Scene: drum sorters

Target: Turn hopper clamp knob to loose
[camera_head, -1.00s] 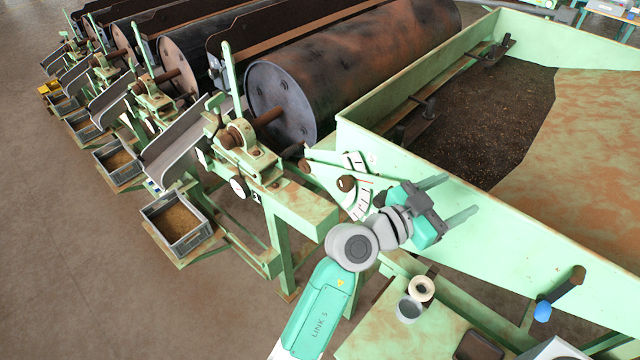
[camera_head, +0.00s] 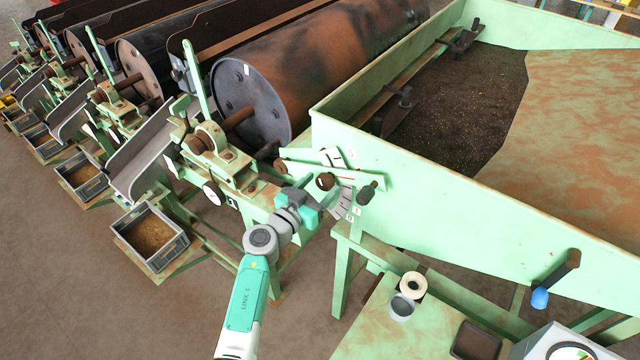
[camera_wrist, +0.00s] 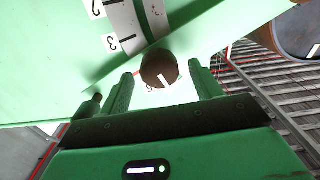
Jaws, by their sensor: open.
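The brown round clamp knob (camera_head: 325,181) sits on the green side of the hopper, beside a white numbered scale (camera_head: 343,201). In the wrist view the knob (camera_wrist: 158,68) shows a white line on its face. The scale (camera_wrist: 125,22) is above and left of it, with the figures 2 and 3 readable. My gripper (camera_head: 314,197) is in front of the knob. In the wrist view my open gripper (camera_wrist: 163,84) has one finger to each side below the knob, with nothing held. Whether the fingers touch the knob, I cannot tell.
A dark handle (camera_head: 367,192) sticks out just right of the knob. The green hopper wall (camera_head: 440,190) runs along the right. A blue-tipped crank (camera_head: 556,280) is farther right. Below stands a bench (camera_head: 415,335) with a tape roll and a cup.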

